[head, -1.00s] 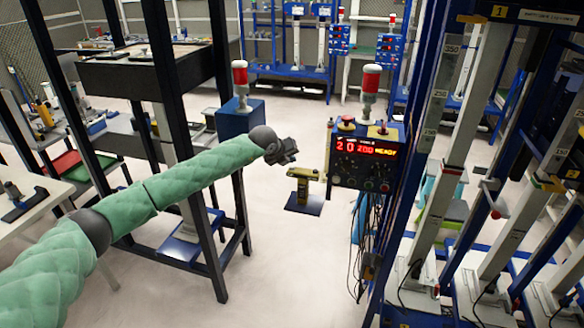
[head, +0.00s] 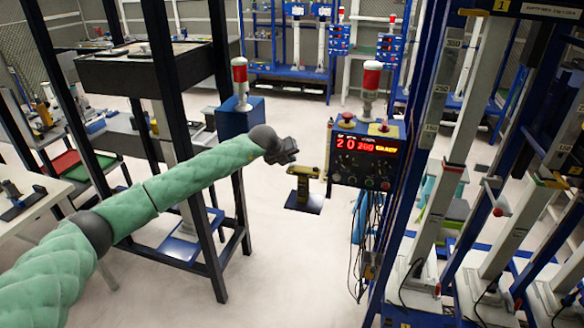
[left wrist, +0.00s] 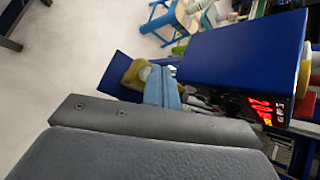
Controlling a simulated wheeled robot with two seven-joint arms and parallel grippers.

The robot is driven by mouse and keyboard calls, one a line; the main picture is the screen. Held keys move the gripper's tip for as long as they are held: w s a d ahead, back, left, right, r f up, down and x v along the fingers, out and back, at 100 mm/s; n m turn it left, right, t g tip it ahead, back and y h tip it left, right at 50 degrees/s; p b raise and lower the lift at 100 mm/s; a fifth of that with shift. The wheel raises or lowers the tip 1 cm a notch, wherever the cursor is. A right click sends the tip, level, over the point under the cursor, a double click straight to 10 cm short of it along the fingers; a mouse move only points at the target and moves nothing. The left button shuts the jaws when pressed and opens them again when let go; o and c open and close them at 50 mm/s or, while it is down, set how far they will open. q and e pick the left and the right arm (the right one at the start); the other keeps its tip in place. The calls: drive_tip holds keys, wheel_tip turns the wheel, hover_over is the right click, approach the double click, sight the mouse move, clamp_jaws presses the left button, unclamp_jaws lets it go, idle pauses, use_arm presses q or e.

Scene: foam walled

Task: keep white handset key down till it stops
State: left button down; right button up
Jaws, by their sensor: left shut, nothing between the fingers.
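A yellow handset-like piece (head: 303,172) stands on a dark blue plate (head: 303,203) beside the control box. In the left wrist view a yellow piece (left wrist: 133,76) with a pale round spot on it, perhaps the white key, lies just past my fingers. The key cannot be made out in the head view. My left gripper (head: 283,151) is shut and empty, up and left of the yellow piece in the head view. My right gripper is out of view.
A control box (head: 367,156) with a red lit display and knobs stands right of my left gripper, with cables hanging below. A black-framed rack (head: 215,265) is left of it, under my forearm. Tall blue frames (head: 402,215) stand at right.

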use_arm(q)
drive_tip(key=shift+f+b, duration=0.6)
drive_tip(key=shift+b, duration=0.1)
idle(1.1)
drive_tip(key=shift+r, duration=0.1)
idle(2.5)
drive_tip(key=shift+r, duration=0.9)
wheel_tip(320, 180, up, 5)
drive_tip(key=shift+r, duration=0.1)
idle(0.4)
